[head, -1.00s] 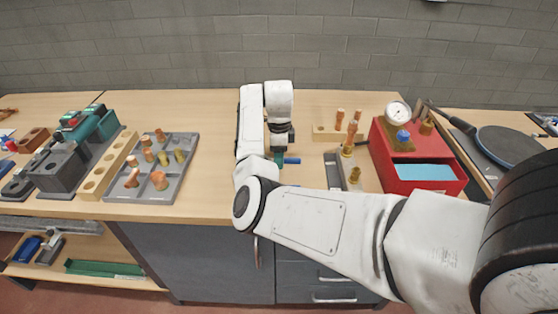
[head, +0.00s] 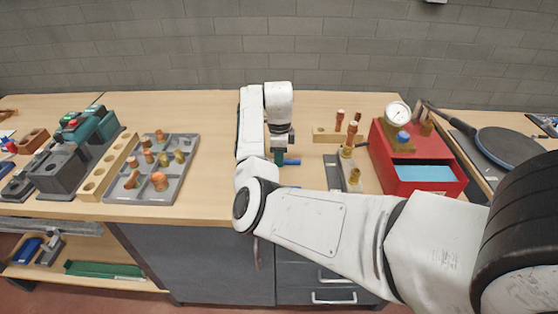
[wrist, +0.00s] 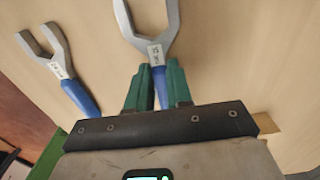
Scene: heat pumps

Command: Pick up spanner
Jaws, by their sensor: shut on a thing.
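In the wrist view, a spanner with a grey open-ended head (wrist: 150,22) and a blue handle (wrist: 160,88) lies between the green fingers of my gripper (wrist: 159,70). The fingers are shut on it near the white label. A second spanner (wrist: 52,62) with a blue handle lies on the wood to the left, apart from my gripper. In the head view, my gripper (head: 279,157) points down low over the bench. A blue handle (head: 292,162) shows just to its right. My arm hides much of the area around it.
The wooden bench (head: 213,160) is bare left of my arm. A grey tray (head: 183,187) with copper fittings stands further left. To the right are a wooden block (head: 325,134), copper fittings and a red box (head: 440,186) with a gauge. A grey brick wall stands behind.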

